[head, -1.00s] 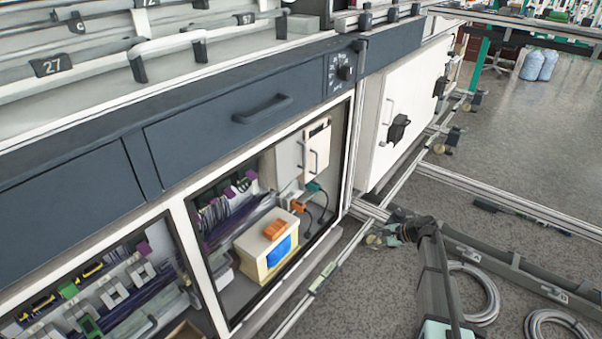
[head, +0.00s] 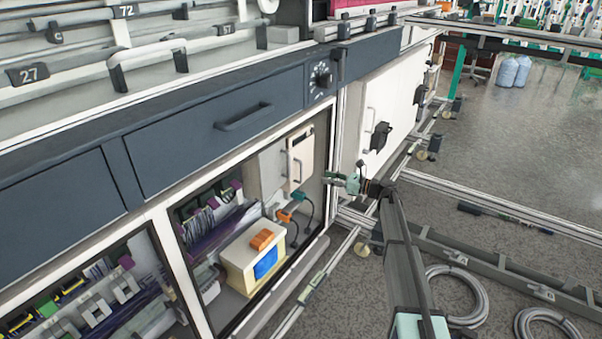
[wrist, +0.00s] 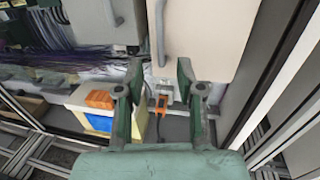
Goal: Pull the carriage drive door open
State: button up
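A small cream door (head: 301,158) with a grey bar handle (head: 297,170) is on a box inside the open cabinet bay, and looks closed. The frames show no label naming it the carriage drive door. In the wrist view the door (wrist: 210,35) fills the upper right, with its upright handle (wrist: 160,32) near the centre top. My gripper (head: 332,178) is just right of this door in the head view. In the wrist view my gripper (wrist: 158,70) has its two green fingers spread apart, with nothing between them. The handle appears ahead of the fingertips, apart from them.
A yellow-white box with a blue panel (head: 266,263) and orange connectors (head: 284,215) sit below the door. Purple wiring (wrist: 90,62) is at left. The cabinet frame (head: 332,130) stands near my gripper. A larger white door (head: 377,110) is to the right. Coiled hoses (head: 455,290) lie on the floor.

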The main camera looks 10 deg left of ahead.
aim_at(301, 182)
jog(key=x, duration=1.1)
jog(key=shift+w+a+f+b, duration=0.1)
jog(key=shift+w+a+b, duration=0.05)
jog(key=shift+a+b, duration=0.2)
jog(key=shift+c, duration=0.3)
grip_shut()
